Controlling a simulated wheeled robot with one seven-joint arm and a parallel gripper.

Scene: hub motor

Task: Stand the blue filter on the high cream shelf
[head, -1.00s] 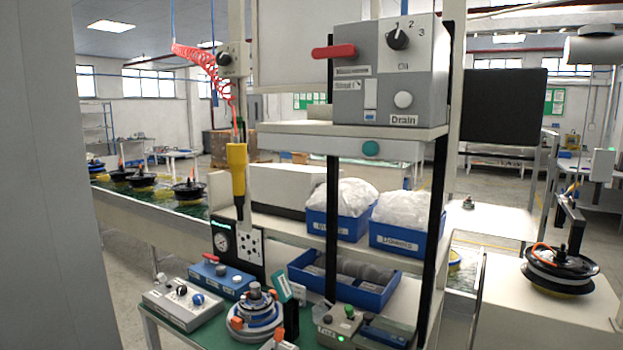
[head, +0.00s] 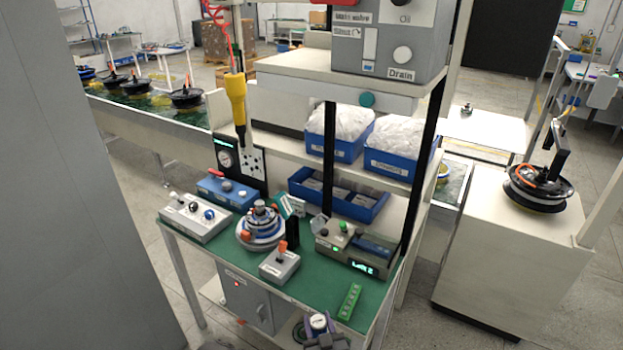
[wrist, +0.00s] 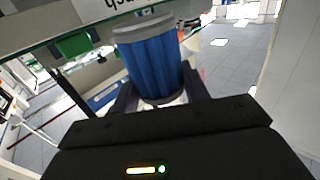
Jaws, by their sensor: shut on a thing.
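The blue filter (wrist: 151,62) is a pleated blue cylinder with a grey cap at one end and a darker ring at the other. In the wrist view it sits between the two dark fingers of my gripper (wrist: 158,92), which is shut on it. In the head view my gripper (head: 325,340) is at the bottom edge, in front of the green bench, with the filter's pale round end (head: 318,322) showing. The high cream shelf (head: 285,66) is well above and behind it, under the grey control box. Its left part is bare.
The grey box (head: 392,40) marked Drain takes the shelf's right part. A dark post (head: 412,190) stands at the shelf's right front. A yellow tool (head: 235,98) hangs left of the shelf. Blue bins (head: 405,162) stand on the lower shelf. Several devices crowd the green bench (head: 315,290).

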